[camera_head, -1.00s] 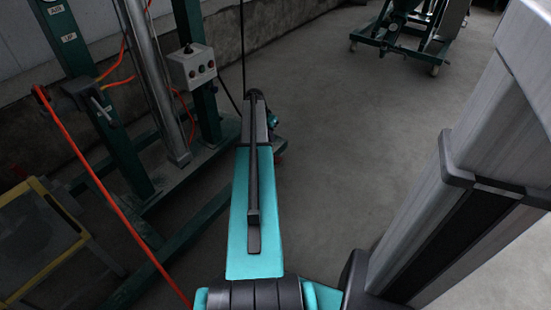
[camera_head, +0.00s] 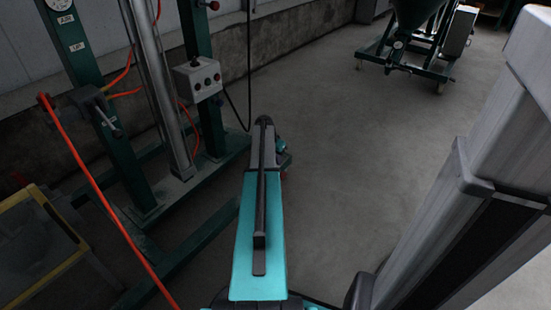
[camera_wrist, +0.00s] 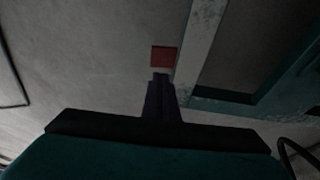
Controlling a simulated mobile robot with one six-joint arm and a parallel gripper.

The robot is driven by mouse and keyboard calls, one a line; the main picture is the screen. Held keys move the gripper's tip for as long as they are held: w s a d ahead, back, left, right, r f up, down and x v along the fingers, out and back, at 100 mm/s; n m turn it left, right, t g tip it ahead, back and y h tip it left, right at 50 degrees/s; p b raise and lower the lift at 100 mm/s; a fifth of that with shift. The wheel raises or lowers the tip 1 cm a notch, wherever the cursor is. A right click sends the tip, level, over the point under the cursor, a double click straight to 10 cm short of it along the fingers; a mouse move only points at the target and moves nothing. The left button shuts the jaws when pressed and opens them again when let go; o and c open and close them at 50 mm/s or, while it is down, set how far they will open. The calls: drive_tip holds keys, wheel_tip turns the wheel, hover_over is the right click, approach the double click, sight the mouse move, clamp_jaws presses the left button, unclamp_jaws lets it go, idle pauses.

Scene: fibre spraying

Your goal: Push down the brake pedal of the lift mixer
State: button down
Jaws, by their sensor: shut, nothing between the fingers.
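A red square pad (camera_wrist: 164,57), which looks like the brake pedal, lies near the pale floor beam in the wrist view. My gripper (camera_wrist: 160,76) is shut and empty, its tips just below the pad in the picture. I cannot tell whether they touch it. In the head view my gripper is hidden behind my teal arm. A small red patch (camera_head: 284,175) shows beside the arm's far end. The green frame (camera_head: 120,150) at the left, with a metal column and a control box (camera_head: 197,78), appears to be the lift mixer.
A yellow-edged stand (camera_head: 62,225) is at the lower left. An orange hose (camera_head: 90,180) runs down across the green frame. A green wheeled machine (camera_head: 410,60) stands at the back right. Bare concrete floor (camera_head: 340,150) lies between.

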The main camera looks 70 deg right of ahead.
drive_tip(key=b, duration=0.2)
hover_over(282, 175)
drive_tip(key=w, duration=0.1)
drive_tip(key=f, duration=0.5)
drive_tip(key=shift+w+a, duration=0.1)
drive_tip(key=shift+a, duration=0.2)
drive_tip(key=shift+s+f+b, duration=0.2)
drive_tip(key=shift+f+b, duration=0.2)
drive_tip(key=shift+f, duration=0.5)
drive_tip(key=shift+s+a, duration=0.1)
